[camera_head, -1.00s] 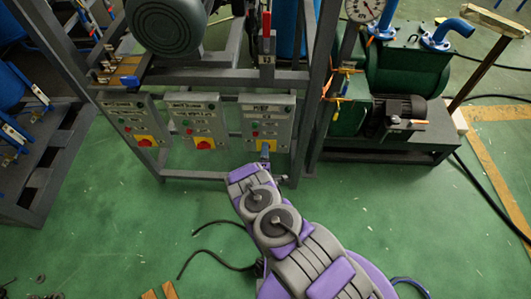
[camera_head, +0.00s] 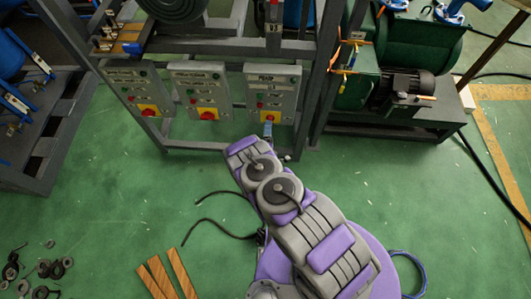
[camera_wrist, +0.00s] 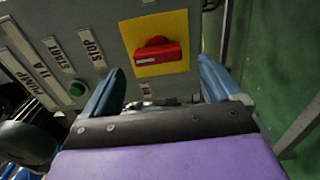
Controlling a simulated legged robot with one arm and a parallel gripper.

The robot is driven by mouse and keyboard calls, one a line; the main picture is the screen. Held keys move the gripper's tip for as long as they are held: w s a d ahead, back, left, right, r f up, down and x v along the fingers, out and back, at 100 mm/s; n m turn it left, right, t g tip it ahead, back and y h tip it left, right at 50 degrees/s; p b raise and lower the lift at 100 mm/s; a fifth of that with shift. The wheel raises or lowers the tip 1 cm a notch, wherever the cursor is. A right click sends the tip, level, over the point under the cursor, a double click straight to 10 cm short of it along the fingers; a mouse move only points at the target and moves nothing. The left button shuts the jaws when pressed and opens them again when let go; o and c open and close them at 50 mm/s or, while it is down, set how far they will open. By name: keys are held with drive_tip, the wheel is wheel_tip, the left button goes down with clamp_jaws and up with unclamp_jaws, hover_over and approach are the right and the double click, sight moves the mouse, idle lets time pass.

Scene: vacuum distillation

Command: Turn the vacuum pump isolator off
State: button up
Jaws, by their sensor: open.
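The pump control box (camera_head: 272,85) is the rightmost of three grey boxes on the frame. In the wrist view its panel (camera_wrist: 85,25) carries labels reading PUMP 11A, START and STOP and a green button (camera_wrist: 77,89). Its red isolator knob (camera_wrist: 157,50) sits on a yellow plate (camera_wrist: 155,20). The knob's bar lies roughly level in that picture. My gripper (camera_wrist: 161,66) is open and empty. Its two blue fingers point at the panel, one on each side of the yellow plate, and contact is not visible. In the head view my gripper (camera_head: 268,128) is at the box's lower edge.
Two similar boxes, a middle one (camera_head: 200,85) and a left one (camera_head: 135,85), hang beside it with their own red knobs. A green machine with a motor (camera_head: 405,90) stands at right. Dark cables (camera_head: 222,225) and wooden strips (camera_head: 165,275) lie on the green floor.

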drive_tip(key=s+b, duration=0.2)
drive_tip(key=s, duration=1.1)
drive_tip(key=shift+s+a, duration=0.15)
drive_tip(key=shift+a, duration=0.05)
